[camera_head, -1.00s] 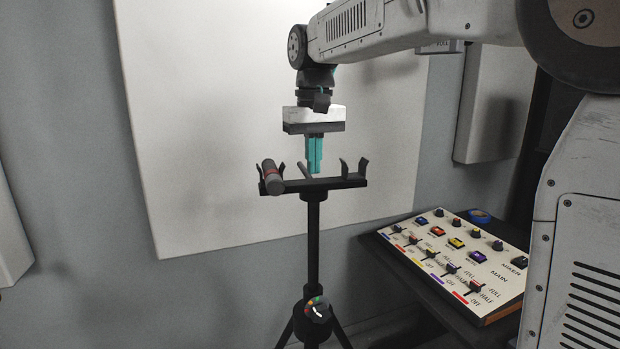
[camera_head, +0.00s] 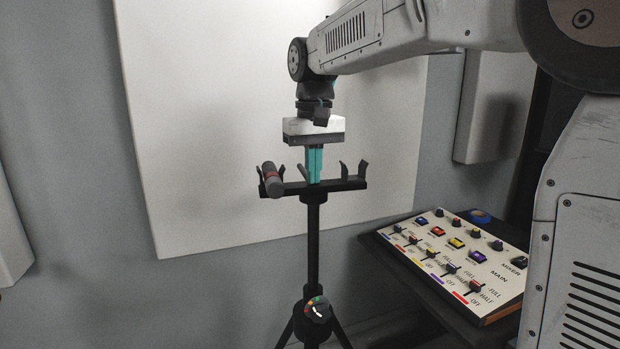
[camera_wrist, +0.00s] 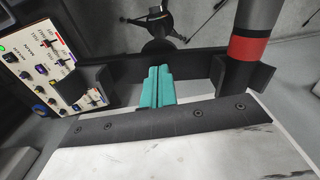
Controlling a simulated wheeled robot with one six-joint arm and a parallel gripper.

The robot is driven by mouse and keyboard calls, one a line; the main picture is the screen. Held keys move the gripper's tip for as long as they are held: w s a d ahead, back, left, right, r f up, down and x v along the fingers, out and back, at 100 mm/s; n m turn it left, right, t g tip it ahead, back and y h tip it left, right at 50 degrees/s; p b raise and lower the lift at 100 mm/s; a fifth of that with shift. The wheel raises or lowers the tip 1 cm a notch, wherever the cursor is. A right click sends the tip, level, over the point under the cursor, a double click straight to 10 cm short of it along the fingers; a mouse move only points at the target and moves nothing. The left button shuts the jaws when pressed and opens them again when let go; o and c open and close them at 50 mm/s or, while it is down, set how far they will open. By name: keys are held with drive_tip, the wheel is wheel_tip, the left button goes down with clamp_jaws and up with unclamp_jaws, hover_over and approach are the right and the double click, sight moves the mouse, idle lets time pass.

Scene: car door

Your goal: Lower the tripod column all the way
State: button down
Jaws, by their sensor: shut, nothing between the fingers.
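The black tripod column (camera_head: 312,245) stands upright in the middle of the head view. A black crossbar (camera_head: 340,184) with several upright clips tops it. A knob with a coloured dial (camera_head: 317,309) sits low on the column, above the spread legs. My gripper (camera_head: 314,181) is shut and empty, with teal fingers pointing down. Its fingertips are at the crossbar's middle, just over the column; whether they touch it I cannot tell. In the wrist view the teal fingers (camera_wrist: 157,86) lie together, with the tripod legs far below. A grey microphone with a red band (camera_head: 271,179) lies in the crossbar's left clips.
A mixer panel (camera_head: 450,255) with buttons and sliders stands to the right on a dark table, with a blue tape roll (camera_head: 480,216) at its back. A pale wall panel (camera_head: 200,150) is behind the tripod. The floor left of it looks clear.

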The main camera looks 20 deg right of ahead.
sight(313, 233)
drive_tip(key=shift+f, duration=11.3)
drive_tip(key=shift+r, duration=4.05)
drive_tip(key=s+d+r, duration=0.1)
drive_tip(key=s, duration=1.4)
drive_tip(key=s+d+r+t, duration=0.1)
drive_tip(key=s+d, duration=0.1)
drive_tip(key=s, duration=1.3)
drive_tip(key=shift+d, duration=0.15)
